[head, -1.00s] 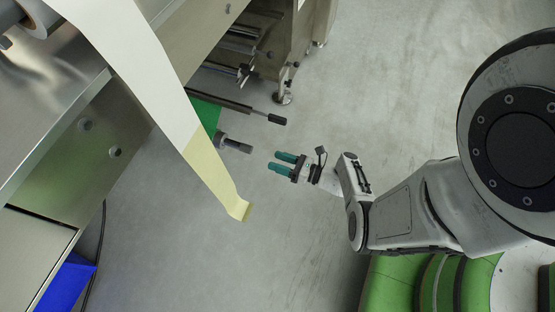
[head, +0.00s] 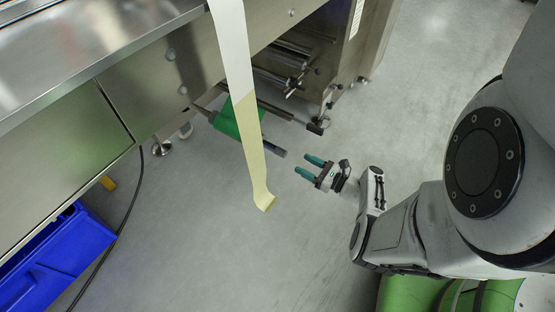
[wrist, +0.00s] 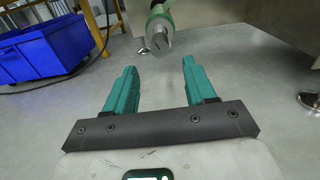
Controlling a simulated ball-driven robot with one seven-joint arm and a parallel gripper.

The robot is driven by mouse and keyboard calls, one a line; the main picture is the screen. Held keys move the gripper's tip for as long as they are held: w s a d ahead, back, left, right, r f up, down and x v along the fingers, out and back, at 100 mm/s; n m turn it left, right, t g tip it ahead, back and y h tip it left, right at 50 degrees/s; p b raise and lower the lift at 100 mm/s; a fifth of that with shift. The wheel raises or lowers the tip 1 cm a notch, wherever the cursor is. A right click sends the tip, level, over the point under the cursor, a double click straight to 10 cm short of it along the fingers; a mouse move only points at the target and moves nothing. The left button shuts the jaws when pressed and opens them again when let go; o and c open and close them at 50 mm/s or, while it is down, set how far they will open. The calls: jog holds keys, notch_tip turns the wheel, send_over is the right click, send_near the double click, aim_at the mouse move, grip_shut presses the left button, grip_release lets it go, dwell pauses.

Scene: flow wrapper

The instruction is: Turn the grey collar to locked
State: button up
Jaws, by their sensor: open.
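The grey collar (head: 273,150) is a small dark grey cylinder at the free end of the shaft that carries a green roll (head: 223,121). In the wrist view the collar (wrist: 158,38) shows end-on, with a dark slot or mark on its face. My gripper (head: 303,165) has teal fingers and is open and empty. It points at the collar from the right in the head view, with a small gap between. In the wrist view the collar stands beyond and roughly between the fingertips (wrist: 160,68), not between the fingers. I cannot tell its locked or unlocked state.
A pale film strip (head: 245,110) hangs in front of the roll, its yellowish end left of my gripper. A second dark rod (head: 280,112) and the steel machine frame (head: 180,75) lie behind. A blue crate (head: 60,260) stands at lower left. The floor around my gripper is clear.

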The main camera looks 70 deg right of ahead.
aim_at(285, 155)
jog(key=b+x, duration=0.2)
jog(key=x, duration=0.7)
jog(key=shift+w, duration=0.25)
jog(key=shift+c, duration=0.5)
grip_shut()
jog(key=shift+r+m+p, duration=0.15)
jog(key=shift+m+p, duration=0.3)
jog(key=shift+m, duration=0.45)
jog(key=m+p, duration=0.1)
jog(key=m, duration=0.2)
jog(key=shift+o, duration=0.5)
grip_release()
